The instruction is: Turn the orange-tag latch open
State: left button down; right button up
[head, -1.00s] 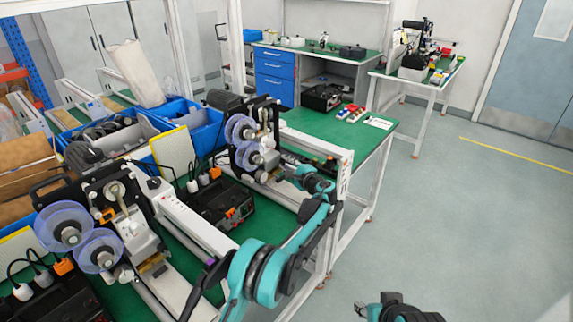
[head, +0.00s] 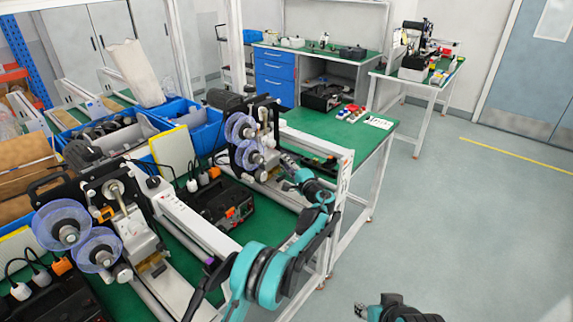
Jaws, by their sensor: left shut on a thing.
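The far coder (head: 264,130), with two purple-rimmed reels, stands on the green bench in the middle. My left gripper (head: 284,158) is at its right side, low by the coder's front. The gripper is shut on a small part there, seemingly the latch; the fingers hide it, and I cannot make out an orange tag. The near coder (head: 118,215) stands at the lower left with two reels and a small orange piece on its front. My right gripper (head: 366,310) shows at the bottom edge, away from both coders; its fingers are too small to judge.
A black box (head: 228,204) with orange-tipped plugs sits between the coders. White conveyor rails (head: 190,222) run along the bench. Blue bins (head: 203,128) stand behind. The floor (head: 470,220) to the right is clear.

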pick_arm(q)
jog(key=c, duration=1.4)
grip_release()
jog(key=shift+o, duration=0.2)
jog(key=v, duration=1.2)
